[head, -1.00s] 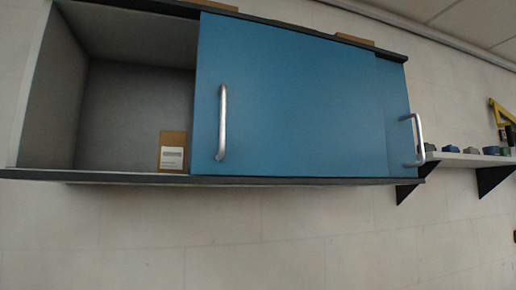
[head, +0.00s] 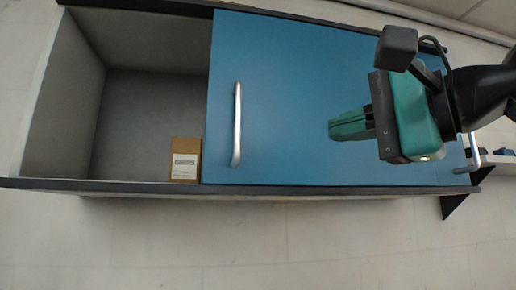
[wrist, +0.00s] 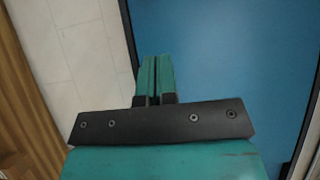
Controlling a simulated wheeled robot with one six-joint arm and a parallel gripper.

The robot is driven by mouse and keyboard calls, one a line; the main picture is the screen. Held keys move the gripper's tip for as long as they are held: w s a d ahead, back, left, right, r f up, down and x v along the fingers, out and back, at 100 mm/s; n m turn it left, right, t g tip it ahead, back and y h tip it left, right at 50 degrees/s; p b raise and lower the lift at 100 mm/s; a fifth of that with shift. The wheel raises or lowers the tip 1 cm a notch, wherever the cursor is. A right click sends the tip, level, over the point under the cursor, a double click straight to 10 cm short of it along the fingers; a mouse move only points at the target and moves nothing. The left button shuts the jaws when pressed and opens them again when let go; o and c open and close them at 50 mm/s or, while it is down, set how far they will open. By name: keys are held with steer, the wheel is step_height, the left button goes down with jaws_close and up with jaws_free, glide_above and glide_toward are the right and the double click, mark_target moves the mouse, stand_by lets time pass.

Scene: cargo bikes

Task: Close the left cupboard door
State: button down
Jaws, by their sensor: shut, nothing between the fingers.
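The wall cupboard (head: 120,186) has its left side open. A blue sliding door (head: 290,75) with an upright silver handle (head: 237,125) stands over the middle and right. A second silver handle (head: 474,152) shows at the far right, partly behind my arm. My gripper (head: 332,130) is in front of the blue door, right of the middle handle and apart from it. Its green fingers are shut and empty, pointing left. In the wrist view my gripper (wrist: 156,60) shows over the blue door (wrist: 230,50) and its edge.
A small cardboard box (head: 185,160) with a white label stands inside the open left compartment, beside the door's left edge. A wall shelf lies at the far right, mostly hidden by my arm. The wall below the cupboard is clear.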

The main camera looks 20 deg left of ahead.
steer(key=shift+s+a+p+x, duration=0.2)
steer(key=shift+s+p+x, duration=0.25)
steer(key=shift+p+x, duration=1.1)
steer(key=shift+s+a+p+x, duration=0.2)
steer(key=shift+s+p+x, duration=0.3)
steer(key=shift+x, duration=2.1)
steer(key=shift+s+a+p+x, duration=0.3)
steer(key=shift+p+x, duration=0.8)
steer(key=shift+x, duration=0.95)
steer(key=shift+d+f, duration=0.1)
steer(key=shift+f, duration=0.05)
